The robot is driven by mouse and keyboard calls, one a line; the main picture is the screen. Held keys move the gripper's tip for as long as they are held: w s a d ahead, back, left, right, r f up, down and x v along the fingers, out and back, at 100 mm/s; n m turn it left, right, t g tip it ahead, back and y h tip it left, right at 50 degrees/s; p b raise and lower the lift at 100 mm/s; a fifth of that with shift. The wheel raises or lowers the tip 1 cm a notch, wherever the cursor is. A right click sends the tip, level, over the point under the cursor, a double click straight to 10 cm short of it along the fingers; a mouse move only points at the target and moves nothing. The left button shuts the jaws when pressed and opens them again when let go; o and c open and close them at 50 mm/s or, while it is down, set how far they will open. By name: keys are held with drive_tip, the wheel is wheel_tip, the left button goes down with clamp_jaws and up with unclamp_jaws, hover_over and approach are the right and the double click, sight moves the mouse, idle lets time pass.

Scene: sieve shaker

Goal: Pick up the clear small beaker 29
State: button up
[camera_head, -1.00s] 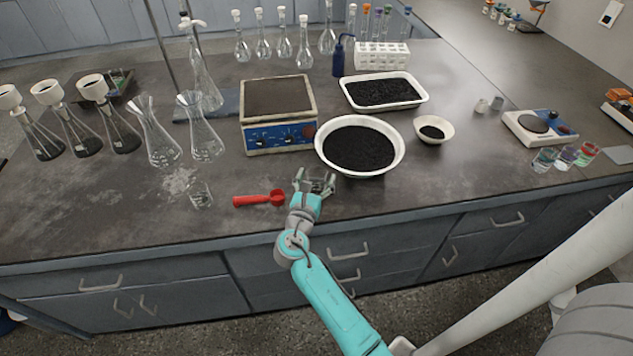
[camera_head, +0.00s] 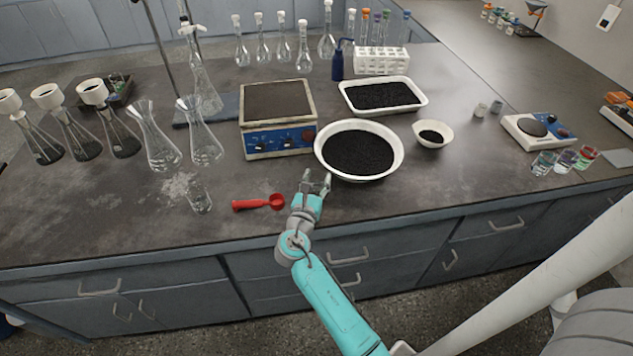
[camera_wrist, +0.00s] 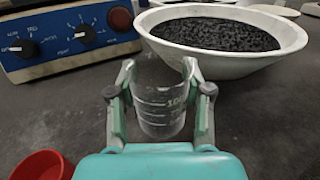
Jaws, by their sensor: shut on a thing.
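The clear small beaker (camera_wrist: 158,112) with white graduation marks stands upright between the fingers of my gripper (camera_wrist: 160,100) in the wrist view. The fingers press on its left and right sides. In the head view my gripper (camera_head: 317,180) is near the front edge of the bench, just in front of the white bowl of black grains. The beaker is hard to make out there. I cannot tell if its base touches the bench.
The white bowl (camera_head: 391,163) is close behind my gripper. The blue hotplate (camera_head: 279,142) is behind to the left. A red scoop (camera_head: 258,203) lies left of my gripper, with another clear beaker (camera_head: 200,199) beyond it. Bench front is clear to the right.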

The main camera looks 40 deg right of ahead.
drive_tip(key=shift+r, duration=0.15)
wheel_tip(320, 180, up, 15)
idle(1.4)
drive_tip(key=shift+w, duration=0.15)
idle(0.3)
